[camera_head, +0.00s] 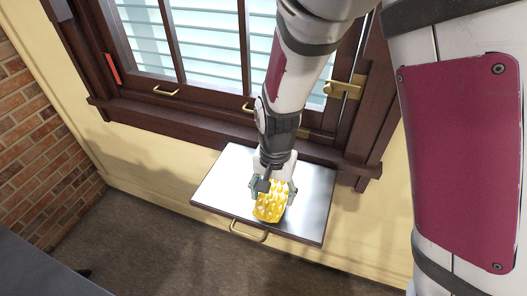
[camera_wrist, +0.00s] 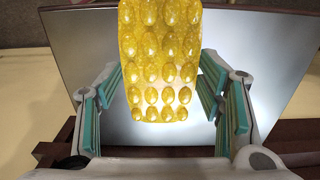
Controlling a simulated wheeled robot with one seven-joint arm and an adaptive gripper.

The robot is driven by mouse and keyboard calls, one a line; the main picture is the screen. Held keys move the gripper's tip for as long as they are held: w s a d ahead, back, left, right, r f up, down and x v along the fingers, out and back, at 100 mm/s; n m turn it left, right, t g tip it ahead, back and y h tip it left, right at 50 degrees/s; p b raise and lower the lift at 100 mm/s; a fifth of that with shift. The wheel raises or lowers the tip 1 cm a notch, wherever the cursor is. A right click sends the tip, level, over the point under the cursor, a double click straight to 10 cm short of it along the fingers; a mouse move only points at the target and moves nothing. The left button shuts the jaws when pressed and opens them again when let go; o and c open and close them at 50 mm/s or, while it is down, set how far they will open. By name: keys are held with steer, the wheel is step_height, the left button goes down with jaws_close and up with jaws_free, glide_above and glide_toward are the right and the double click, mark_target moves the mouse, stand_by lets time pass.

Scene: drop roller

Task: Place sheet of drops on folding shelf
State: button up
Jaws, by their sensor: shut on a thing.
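The sheet of drops (camera_head: 270,202) is a yellow strip covered in rounded bumps. It shows large in the wrist view (camera_wrist: 160,55), between my gripper's teal-padded fingers. My gripper (camera_head: 272,188) is shut on the sheet and points down over the folding shelf (camera_head: 222,182). The shelf is a shiny grey metal panel, folded out flat below the window, with a brass handle on its front edge; it also fills the background of the wrist view (camera_wrist: 85,45). I cannot tell whether the sheet touches the shelf. The contact points of the fingers on the sheet are not clear.
A dark wooden window frame (camera_head: 180,112) with brass handles stands behind the shelf. Yellow wall (camera_head: 135,165) surrounds it, with a brick wall (camera_head: 40,150) at left. Bare shelf surface lies on both sides of my gripper. Dark floor is below.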

steer(key=w, duration=0.1)
steer(key=w+a, duration=0.1)
steer(key=w, duration=0.1)
steer(key=w+a, duration=0.1)
steer(key=shift+w+a+f, duration=0.15)
steer(key=shift+w+f, duration=0.1)
steer(key=shift+w, duration=0.15)
steer(key=shift+f, duration=1.75)
steer(key=shift+f, duration=0.15)
steer(key=o, duration=1.3)
step_height(320, 180, up, 12)
steer(key=shift+r, duration=0.2)
